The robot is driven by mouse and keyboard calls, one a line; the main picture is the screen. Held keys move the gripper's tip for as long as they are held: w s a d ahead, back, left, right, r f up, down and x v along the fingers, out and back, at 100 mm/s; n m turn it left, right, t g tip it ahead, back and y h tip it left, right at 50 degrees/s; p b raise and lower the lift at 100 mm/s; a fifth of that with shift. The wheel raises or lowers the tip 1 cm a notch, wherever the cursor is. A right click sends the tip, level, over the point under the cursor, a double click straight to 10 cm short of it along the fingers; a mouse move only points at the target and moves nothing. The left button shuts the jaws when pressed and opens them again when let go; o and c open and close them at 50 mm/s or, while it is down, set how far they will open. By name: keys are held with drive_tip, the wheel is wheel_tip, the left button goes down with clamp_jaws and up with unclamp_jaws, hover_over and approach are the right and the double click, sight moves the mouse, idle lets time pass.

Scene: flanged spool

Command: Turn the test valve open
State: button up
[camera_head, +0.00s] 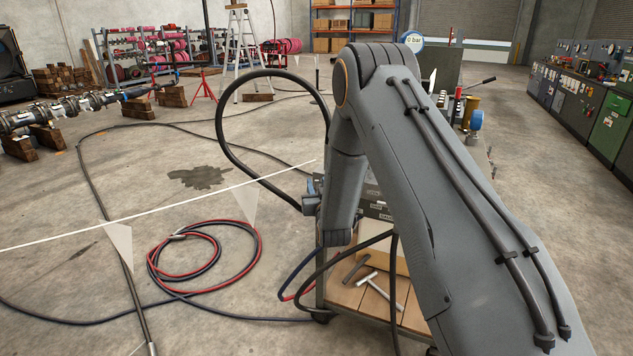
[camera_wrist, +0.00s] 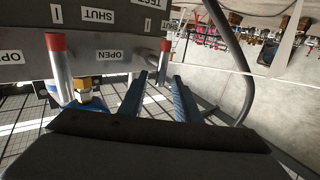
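In the wrist view my gripper (camera_wrist: 162,76) is open, its two blue fingers apart. A grey lever with a red end (camera_wrist: 165,46) shows just past the fingertips, in line with the gap. I see no clear contact. A partly cut-off TEST label (camera_wrist: 155,3) is on the grey panel (camera_wrist: 125,45) above it, so it looks like the test valve's lever. A second red-ended lever (camera_wrist: 57,43) stands at the left, near a brass fitting (camera_wrist: 88,92). SHUT (camera_wrist: 96,15) and OPEN (camera_wrist: 109,54) labels appear upside down. In the head view my arm hides the valves and fingers.
A cart (camera_head: 382,300) with T-shaped tools on its shelf stands under my arm. A gauge reading 0 bar (camera_head: 413,41) rises behind. A black hose (camera_head: 222,125) loops left of my wrist. Red and blue hoses (camera_head: 205,250) lie coiled on the floor beside a white barrier line (camera_head: 150,210).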

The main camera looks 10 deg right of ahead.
drive_tip(key=shift+w, duration=0.85)
clamp_jaws()
